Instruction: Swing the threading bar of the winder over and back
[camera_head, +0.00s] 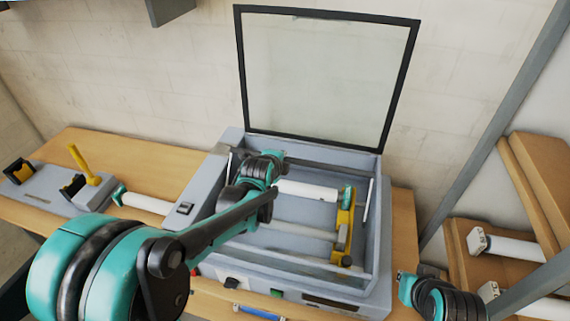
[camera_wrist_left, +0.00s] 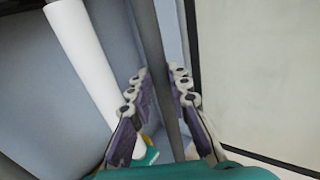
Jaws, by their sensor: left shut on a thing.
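The winder is a grey open-topped machine (camera_head: 378,262) on the wooden bench, with its glass lid (camera_head: 325,75) raised at the back. A thin grey bar (camera_head: 325,169), which I take for the threading bar, runs across its rear inside. In the left wrist view the bar (camera_wrist_left: 152,45) passes between the two fingers of my left gripper (camera_wrist_left: 160,95), which is shut on it. In the head view my left wrist covers that gripper and the bar's left end. My right wrist shows at the lower right; its gripper is not visible.
Inside the machine are a white roll (camera_head: 308,190), a lower grey roller (camera_head: 290,229) and a yellow bracket (camera_head: 345,222) at the right. A grey unit with yellow handles (camera_head: 85,165) stands at the left. Shelves with white rolls (camera_head: 510,246) are at the right.

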